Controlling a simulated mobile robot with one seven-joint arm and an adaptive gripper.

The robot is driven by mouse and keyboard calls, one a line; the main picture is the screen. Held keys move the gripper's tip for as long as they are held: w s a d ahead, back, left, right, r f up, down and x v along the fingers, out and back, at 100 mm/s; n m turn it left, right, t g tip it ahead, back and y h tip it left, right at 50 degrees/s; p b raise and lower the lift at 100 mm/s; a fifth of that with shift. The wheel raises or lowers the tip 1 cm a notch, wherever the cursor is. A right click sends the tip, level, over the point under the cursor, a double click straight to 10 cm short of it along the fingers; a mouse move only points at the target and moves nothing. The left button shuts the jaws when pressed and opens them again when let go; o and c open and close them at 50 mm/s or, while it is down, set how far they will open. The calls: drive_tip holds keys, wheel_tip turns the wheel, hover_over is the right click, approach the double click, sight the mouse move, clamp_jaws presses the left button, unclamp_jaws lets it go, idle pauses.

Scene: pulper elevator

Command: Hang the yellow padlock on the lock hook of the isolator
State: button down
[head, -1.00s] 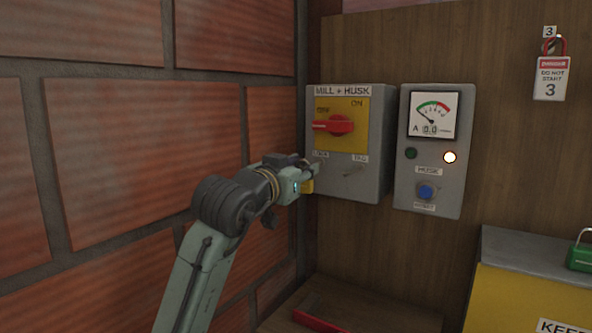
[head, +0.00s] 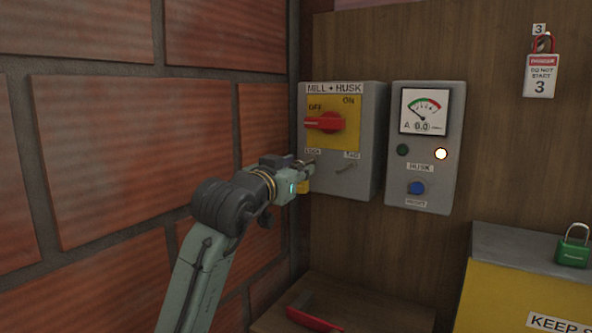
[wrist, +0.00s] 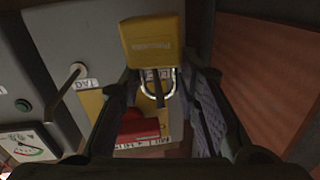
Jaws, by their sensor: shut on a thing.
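The yellow padlock (wrist: 152,42) is between my gripper's fingers (wrist: 160,78), its metal shackle toward the isolator. In the head view my gripper (head: 303,172) is at the isolator's lower left, with a bit of the padlock (head: 303,187) showing below it. The grey isolator box (head: 366,130) has a red handle (head: 325,122) pointing to OFF. In the wrist view a dark rod, seemingly the lock hook (wrist: 158,92), shows within the shackle's outline beside the LOCK label. I cannot tell whether it passes through the shackle. The gripper hides the hook in the head view.
A tag hook (head: 346,168) sticks out right of the gripper. A meter box (head: 425,150) hangs to the right. A brick wall (head: 110,150) stands close at left. A green padlock (head: 573,247) sits on a yellow-fronted box. A red danger tag (head: 541,75) hangs upper right.

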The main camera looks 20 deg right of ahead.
drive_tip(key=c, duration=1.1)
unclamp_jaws()
